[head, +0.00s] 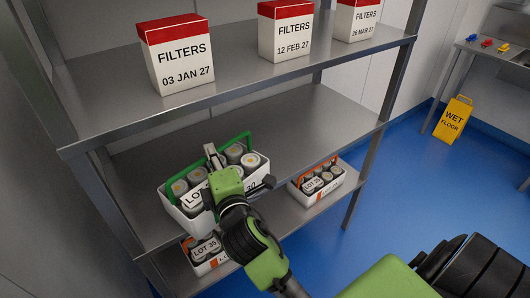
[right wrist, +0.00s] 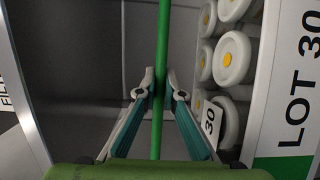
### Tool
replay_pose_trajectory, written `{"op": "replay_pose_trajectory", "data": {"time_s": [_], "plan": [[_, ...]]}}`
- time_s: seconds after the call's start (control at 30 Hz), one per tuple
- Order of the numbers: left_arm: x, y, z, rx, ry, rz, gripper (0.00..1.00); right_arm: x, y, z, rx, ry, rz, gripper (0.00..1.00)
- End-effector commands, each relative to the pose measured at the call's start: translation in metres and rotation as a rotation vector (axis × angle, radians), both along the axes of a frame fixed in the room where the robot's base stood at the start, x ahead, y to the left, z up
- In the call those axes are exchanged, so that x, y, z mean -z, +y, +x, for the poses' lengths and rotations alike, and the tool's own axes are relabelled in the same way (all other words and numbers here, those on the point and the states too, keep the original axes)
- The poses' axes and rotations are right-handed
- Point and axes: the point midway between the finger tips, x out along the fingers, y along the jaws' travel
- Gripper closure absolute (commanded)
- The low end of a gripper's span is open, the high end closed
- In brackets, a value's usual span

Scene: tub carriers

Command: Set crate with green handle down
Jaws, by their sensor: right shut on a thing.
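The crate with the green handle (head: 238,137) is white, carries a LOT 30 label and holds several grey-white tubs. It is level with the middle shelf (head: 300,119), near its front edge; I cannot tell whether its base touches the shelf. My right gripper (head: 213,157) is over the crate, shut on its green handle. In the right wrist view the fingers of the right gripper (right wrist: 160,82) close on the green bar (right wrist: 163,35), with the crate's LOT 30 wall (right wrist: 268,105) at the right. My arm hides part of the crate's front. My left gripper is not in view.
Two LOT 35 crates with orange handles, one at the right (head: 315,194) and one at the left (head: 222,261), stand on the lower shelf. Several FILTERS boxes (head: 180,62) stand on the top shelf. A yellow wet-floor sign (head: 453,119) stands on the blue floor at right.

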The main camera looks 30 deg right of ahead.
Motion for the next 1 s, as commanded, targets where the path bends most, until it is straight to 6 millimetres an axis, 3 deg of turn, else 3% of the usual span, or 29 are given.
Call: {"op": "replay_pose_trajectory", "data": {"time_s": [0.03,0.3,0.67,0.77,1.0], "plan": [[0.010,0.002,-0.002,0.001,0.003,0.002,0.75,-0.006,0.000,0.013,0.016,-0.022,-0.002,1.00],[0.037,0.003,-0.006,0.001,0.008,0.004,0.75,-0.025,-0.002,0.063,0.120,-0.031,-0.002,1.00],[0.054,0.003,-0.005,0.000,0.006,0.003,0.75,-0.054,-0.004,0.094,0.214,-0.045,0.002,1.00],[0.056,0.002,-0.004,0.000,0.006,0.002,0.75,-0.052,-0.005,0.096,0.222,-0.043,0.002,1.00],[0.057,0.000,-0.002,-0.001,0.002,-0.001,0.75,-0.020,-0.005,0.097,0.225,-0.042,0.000,1.00]]}}
